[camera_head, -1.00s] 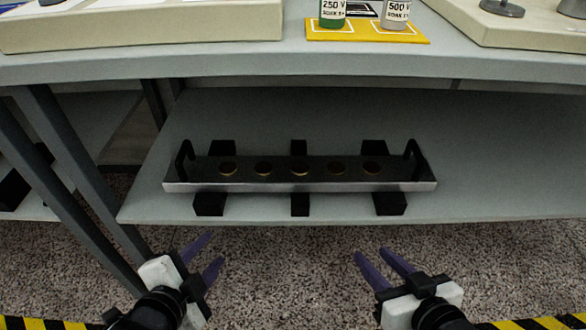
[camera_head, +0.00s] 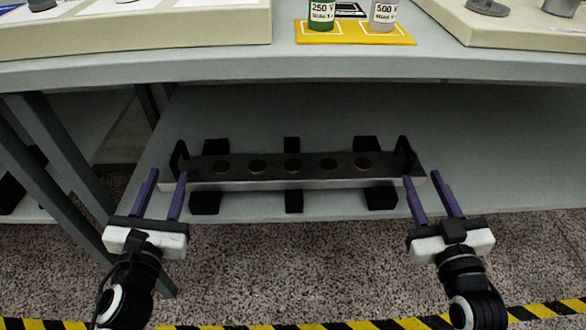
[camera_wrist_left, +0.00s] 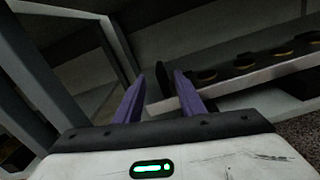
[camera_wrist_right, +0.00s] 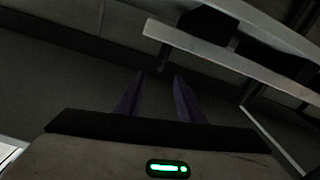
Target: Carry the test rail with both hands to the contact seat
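The test rail (camera_head: 290,169) is a long dark bar with several brass-coloured round spots and a pale front face. It rests on black blocks on the lower shelf, with a black upright handle at each end. My left gripper (camera_head: 165,175) is open at the left handle (camera_head: 179,158). In the left wrist view this handle (camera_wrist_left: 162,80) appears between the spread fingers (camera_wrist_left: 160,76). My right gripper (camera_head: 422,178) is open by the right handle (camera_head: 403,152). In the right wrist view its fingers (camera_wrist_right: 158,77) are apart and hold nothing visible. I cannot identify the contact seat.
The lower shelf (camera_head: 490,160) is clear right of the rail. The bench top edge (camera_head: 290,68) overhangs it. A grey table leg (camera_head: 62,160) stands left of my left gripper. On the bench, a yellow plate (camera_head: 350,36) carries a green-based 250 V cylinder (camera_head: 321,14) and a grey 500 V cylinder (camera_head: 383,15).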

